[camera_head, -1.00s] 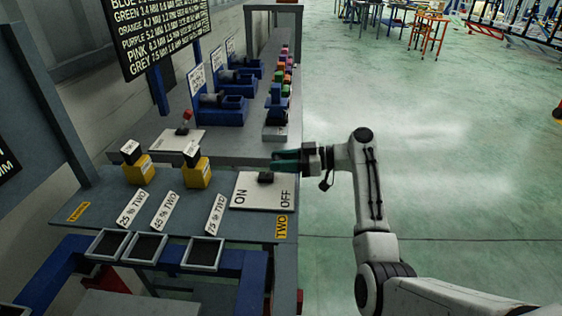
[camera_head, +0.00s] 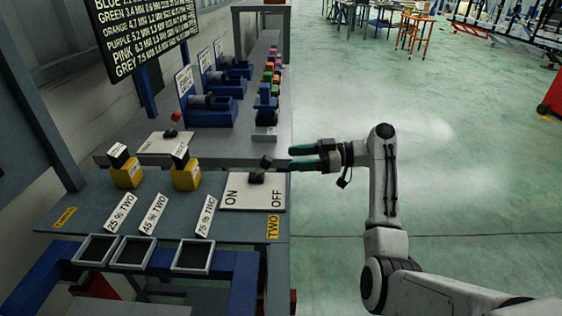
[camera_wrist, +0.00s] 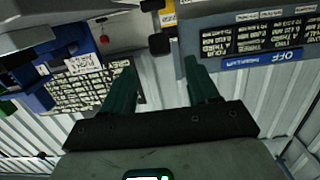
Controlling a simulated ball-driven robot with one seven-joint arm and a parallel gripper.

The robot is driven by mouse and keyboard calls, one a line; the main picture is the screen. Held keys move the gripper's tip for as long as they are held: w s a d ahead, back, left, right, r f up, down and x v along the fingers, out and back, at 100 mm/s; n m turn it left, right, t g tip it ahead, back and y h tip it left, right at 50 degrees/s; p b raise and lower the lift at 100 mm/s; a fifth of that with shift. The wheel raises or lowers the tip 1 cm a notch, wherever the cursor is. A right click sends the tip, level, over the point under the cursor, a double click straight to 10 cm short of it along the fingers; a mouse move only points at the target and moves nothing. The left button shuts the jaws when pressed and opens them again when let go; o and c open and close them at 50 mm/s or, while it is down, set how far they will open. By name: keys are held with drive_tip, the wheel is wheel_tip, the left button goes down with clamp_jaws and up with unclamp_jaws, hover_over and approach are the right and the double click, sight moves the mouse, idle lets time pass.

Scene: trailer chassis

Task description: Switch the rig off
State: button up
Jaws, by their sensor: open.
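A white switch plate (camera_head: 238,203) marked ON at its left and OFF at its right lies on the near bench. A black lever (camera_head: 257,178) stands on it, its knob leaning a little to the right, towards OFF. My gripper (camera_head: 292,158), with green fingers, is just right of and beyond the lever, near the bench's right edge. It looks empty and apart from the lever. In the wrist view the two fingers are spread wide with a gap between them (camera_wrist: 159,66).
Two yellow blocks (camera_head: 186,177) with black tops stand left of the plate. A red-knobbed lever (camera_head: 175,117) stands on the farther bench. Blue machines and a row of coloured blocks (camera_head: 270,75) lie beyond. The green floor right of the benches is open.

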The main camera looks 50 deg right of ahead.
drive_tip(key=v, duration=0.3)
drive_tip(key=shift+s+d, duration=0.15)
drive_tip(key=shift+s, duration=0.05)
idle(0.6)
